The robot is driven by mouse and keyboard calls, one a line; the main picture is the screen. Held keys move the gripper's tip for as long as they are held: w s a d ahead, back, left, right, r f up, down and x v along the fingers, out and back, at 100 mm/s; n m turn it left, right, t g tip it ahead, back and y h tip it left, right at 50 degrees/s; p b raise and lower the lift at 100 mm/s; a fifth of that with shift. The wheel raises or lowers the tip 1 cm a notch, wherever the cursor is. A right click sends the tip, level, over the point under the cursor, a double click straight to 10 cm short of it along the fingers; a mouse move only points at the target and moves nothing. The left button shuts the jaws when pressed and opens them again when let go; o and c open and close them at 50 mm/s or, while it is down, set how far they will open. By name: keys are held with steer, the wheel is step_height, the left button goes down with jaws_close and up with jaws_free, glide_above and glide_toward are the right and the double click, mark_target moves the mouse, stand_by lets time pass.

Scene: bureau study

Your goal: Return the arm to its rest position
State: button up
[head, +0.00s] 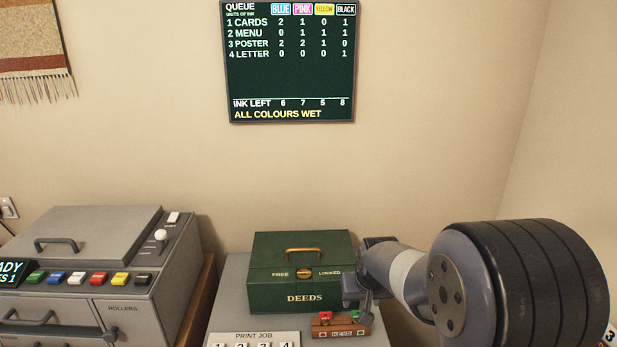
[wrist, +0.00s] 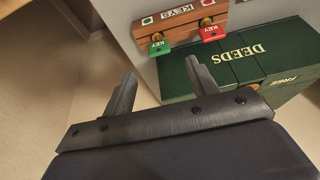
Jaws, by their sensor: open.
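My gripper (head: 362,297) is in front of the right side of the green deeds box in the head view. In the wrist view my gripper (wrist: 162,88) shows two spread fingers with nothing between them. Ahead of the fingers is a wooden key rack (wrist: 180,27) with a green key tag (wrist: 172,46) and a red key tag (wrist: 212,31) on it. My arm (head: 405,272) reaches in from the right of the head view and hides part of the box's right side.
The green deeds box (head: 300,290) stands on a grey surface (head: 228,318), with the key rack (head: 335,329) before it. A grey printing machine (head: 88,232) with coloured buttons stands at left. A queue board (head: 290,80) hangs on the wall. A print job panel (head: 254,337) is at the bottom.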

mark_target(358, 310)
steer(key=x, duration=0.7)
steer(key=shift+f, duration=0.2)
steer(key=shift+w+r, duration=0.1)
steer(key=shift+r, duration=0.25)
